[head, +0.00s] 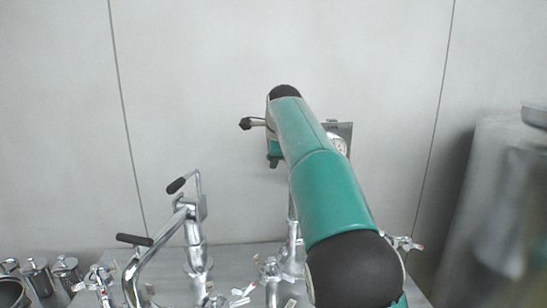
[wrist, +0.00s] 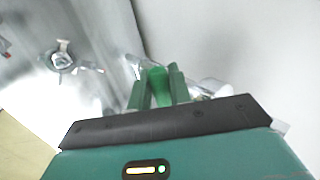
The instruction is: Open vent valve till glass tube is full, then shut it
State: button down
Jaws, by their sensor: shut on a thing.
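In the wrist view, my gripper (wrist: 158,82) has its two dark green fingers closed around a bright green piece (wrist: 158,90). It looks like the vent valve's handle, beside shiny metal fittings (wrist: 131,68). How far the valve is turned I cannot tell.
In the head view, a round gauge (head: 339,144) shows just right of my arm. Chrome pipework with a black-gripped lever (head: 135,240) stands at lower left, near several metal canisters (head: 38,278). A large grey vessel (head: 492,200) stands at right. The pale wall above is bare.

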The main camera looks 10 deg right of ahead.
jog(key=shift+d, duration=0.1)
jog(key=c, duration=1.3)
grip_release()
jog(key=shift+c, duration=0.2)
jog(key=a+v, duration=0.1)
jog(key=v, duration=1.2)
jog(key=shift+s+d+r, duration=0.2)
jog(key=shift+d+r, duration=0.2)
